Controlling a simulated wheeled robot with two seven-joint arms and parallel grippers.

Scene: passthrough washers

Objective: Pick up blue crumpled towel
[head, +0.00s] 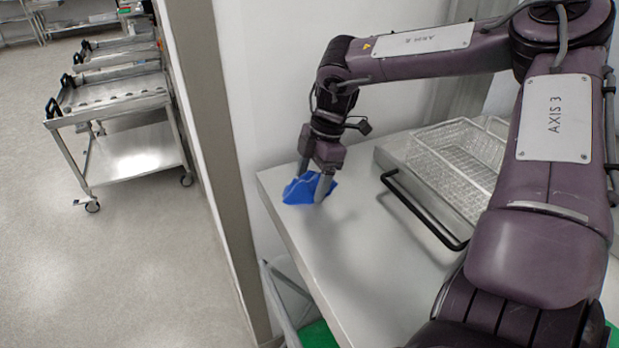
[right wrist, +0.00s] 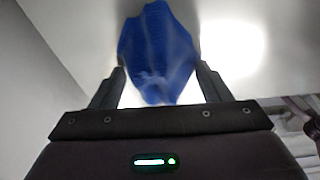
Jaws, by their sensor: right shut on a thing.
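A blue crumpled towel (head: 301,190) is at the far left corner of the metal table (head: 350,262) in the head view. My right gripper (head: 312,186) points down at it, with one finger on each side of the cloth. In the right wrist view the towel (right wrist: 158,55) fills the space between the two fingers of my right gripper (right wrist: 163,88), which is shut on it. I cannot tell whether the towel still touches the table top. My left gripper is in neither view.
A wire basket (head: 455,160) stands on the table to the right, near a black handle (head: 425,212). A wall stands close behind the table's left end. Metal carts (head: 115,105) stand on the floor at the left. The table's front part is clear.

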